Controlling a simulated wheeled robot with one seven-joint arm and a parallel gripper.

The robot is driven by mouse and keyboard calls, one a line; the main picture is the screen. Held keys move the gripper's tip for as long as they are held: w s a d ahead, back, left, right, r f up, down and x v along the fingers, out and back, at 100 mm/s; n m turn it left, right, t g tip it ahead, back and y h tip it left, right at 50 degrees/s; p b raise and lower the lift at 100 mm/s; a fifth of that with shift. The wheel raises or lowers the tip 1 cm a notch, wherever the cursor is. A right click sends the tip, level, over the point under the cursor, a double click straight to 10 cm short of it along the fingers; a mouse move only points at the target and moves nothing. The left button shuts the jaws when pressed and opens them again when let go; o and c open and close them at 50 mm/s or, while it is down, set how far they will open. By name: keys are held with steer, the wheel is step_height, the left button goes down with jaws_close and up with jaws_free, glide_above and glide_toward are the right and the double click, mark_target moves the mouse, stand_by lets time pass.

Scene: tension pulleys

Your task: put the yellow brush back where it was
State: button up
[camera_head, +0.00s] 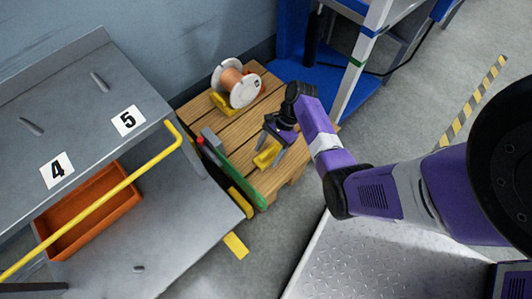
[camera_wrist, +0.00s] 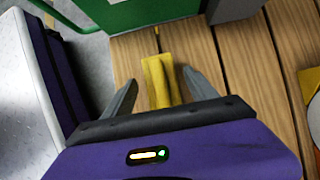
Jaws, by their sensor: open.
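The yellow brush (camera_head: 266,156) lies on the wooden pallet (camera_head: 290,176), near its front edge. In the wrist view the yellow brush (camera_wrist: 157,80) lies lengthwise between my two fingers, with a gap on each side. My gripper (camera_head: 268,157) is open and points down over the brush. The wrist view shows my gripper (camera_wrist: 160,78) with its fingers apart and nothing clamped. The near end of the brush is hidden behind my gripper body.
A spool with copper-coloured winding (camera_head: 238,85) stands at the back of the pallet. A green object (camera_head: 236,172) and a grey block (camera_head: 211,139) are left of the brush. A grey shelf unit (camera_head: 85,110) with a yellow rail and orange bin (camera_head: 90,212) stands left.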

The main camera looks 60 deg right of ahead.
steer(key=p+v, duration=0.3)
steer(key=v, duration=0.7)
steer(key=shift+r+p, duration=0.15)
steer(key=shift+p, duration=0.2)
steer(key=w+d+r+n+t+h, duration=0.2)
steer(key=w+d+n+t+h, duration=0.35)
steer(key=d+h, duration=0.4)
steer(key=s+a+r+n+t+h, duration=0.1)
steer(key=s+a+r+n+t, duration=0.35)
steer(key=a+r, duration=0.55)
steer(key=s+a+r+n+t+h, duration=0.1)
steer(key=s+a+r+n+t, duration=0.25)
steer(key=a+r+n, duration=0.45)
steer(key=s+a+r+n+y, duration=0.3)
steer(key=s+a+r+y, duration=0.35)
steer(key=s+a, duration=0.8)
step_height(320, 180, up, 28)
steer(key=h+p, duration=0.1)
steer(key=p, duration=2.5)
steer(key=shift+w+a+p, duration=0.2)
steer(key=shift+w+p, duration=0.1)
steer(key=shift+p, duration=0.05)
